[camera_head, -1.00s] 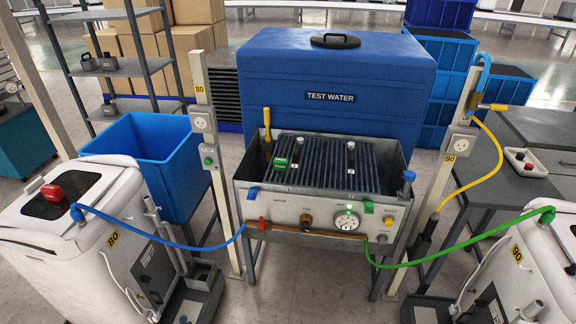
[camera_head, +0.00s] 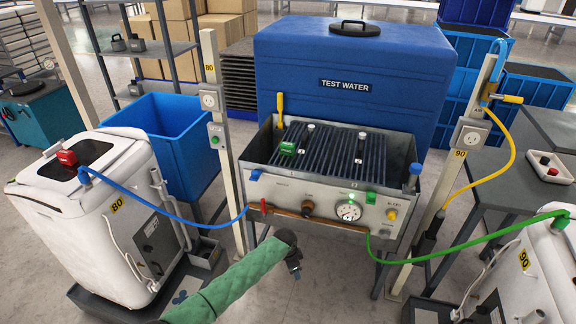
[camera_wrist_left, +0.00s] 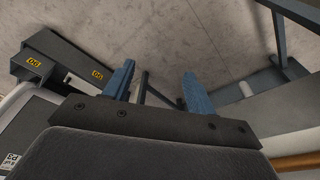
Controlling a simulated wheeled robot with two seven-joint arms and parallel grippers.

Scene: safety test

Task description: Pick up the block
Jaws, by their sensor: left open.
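A small green block (camera_head: 288,148) with markings sits on the dark ribbed grate of the test bench (camera_head: 300,190), left of its middle. My right gripper is not in view.
A blue hose (camera_head: 150,207) and a green hose (camera_head: 450,250) run to the bench front. Posts with sockets (camera_head: 209,101) stand at both sides. A blue bin (camera_head: 165,135) is at left, and a large blue TEST WATER tank (camera_head: 345,70) stands behind.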

